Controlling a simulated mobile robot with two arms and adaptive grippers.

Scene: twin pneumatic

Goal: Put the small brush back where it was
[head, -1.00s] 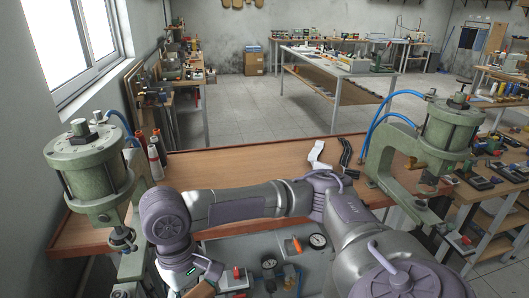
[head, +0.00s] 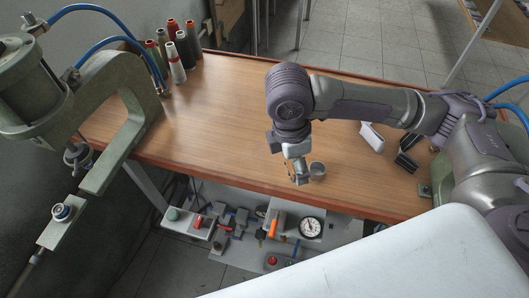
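My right arm reaches in from the right, and its gripper (head: 299,178) points down over the front part of the wooden table (head: 220,105). A small tan and grey shape shows at the fingertips, too small to tell whether it is the brush or part of the gripper. I cannot make out the small brush for certain. A small grey cup (head: 318,169) stands on the table just right of the fingertips. My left gripper is not in view.
Several thread-like spools (head: 177,62) stand at the table's back left. Green presses stand at the left (head: 135,110) and right edges. A white item (head: 371,137) and a black item (head: 407,160) lie right, under my arm. The table's middle left is clear. A gauge (head: 311,228) sits below the front edge.

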